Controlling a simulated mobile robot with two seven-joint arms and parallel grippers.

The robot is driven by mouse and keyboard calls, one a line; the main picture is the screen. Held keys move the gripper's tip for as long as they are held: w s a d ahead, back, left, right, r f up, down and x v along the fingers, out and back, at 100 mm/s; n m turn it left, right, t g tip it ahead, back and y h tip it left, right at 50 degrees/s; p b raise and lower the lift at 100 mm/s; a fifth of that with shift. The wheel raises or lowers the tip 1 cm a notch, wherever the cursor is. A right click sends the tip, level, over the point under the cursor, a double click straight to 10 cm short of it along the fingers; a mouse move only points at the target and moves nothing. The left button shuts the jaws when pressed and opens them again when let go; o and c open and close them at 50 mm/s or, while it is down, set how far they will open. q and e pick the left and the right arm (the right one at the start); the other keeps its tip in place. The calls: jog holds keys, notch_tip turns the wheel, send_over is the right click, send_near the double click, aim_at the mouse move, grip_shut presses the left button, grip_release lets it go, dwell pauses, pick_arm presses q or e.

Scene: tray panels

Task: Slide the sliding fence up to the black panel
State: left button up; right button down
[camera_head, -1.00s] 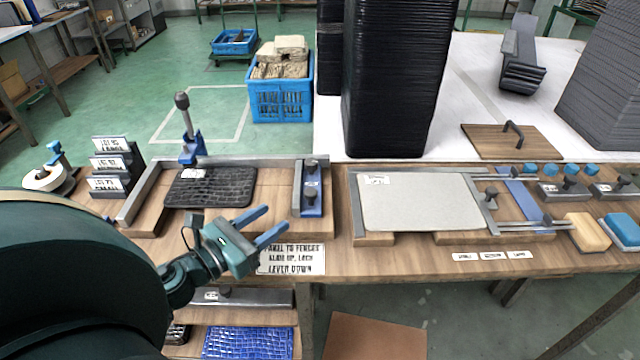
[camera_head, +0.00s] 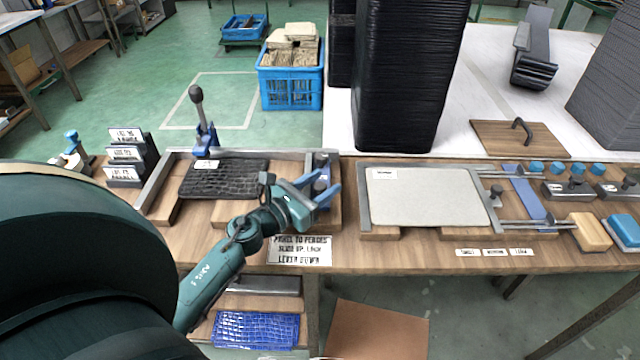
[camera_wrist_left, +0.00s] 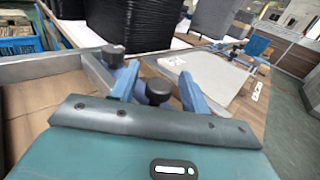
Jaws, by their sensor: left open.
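The black panel (camera_head: 222,183), with a crocodile-like texture and a white label, lies flat in the left wooden jig against the grey corner fences. The sliding fence (camera_head: 326,160), a grey bar on a blue base with dark knobs, stands at the jig's right end, apart from the panel. My left gripper (camera_head: 328,186) is open over the fence and hides much of it. In the left wrist view, a dark fence knob (camera_wrist_left: 158,92) shows between the two blue fingers (camera_wrist_left: 158,84); contact cannot be told. My right gripper is not in view.
A lever clamp (camera_head: 202,125) stands upright behind the panel. An instruction card (camera_head: 300,250) lies at the bench's front. A second jig with a pale panel (camera_head: 428,198) is to the right. A tall black stack (camera_head: 405,80) stands behind.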

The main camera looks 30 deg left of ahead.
pick_arm(q)
jog(key=shift+c, duration=0.5)
grip_shut()
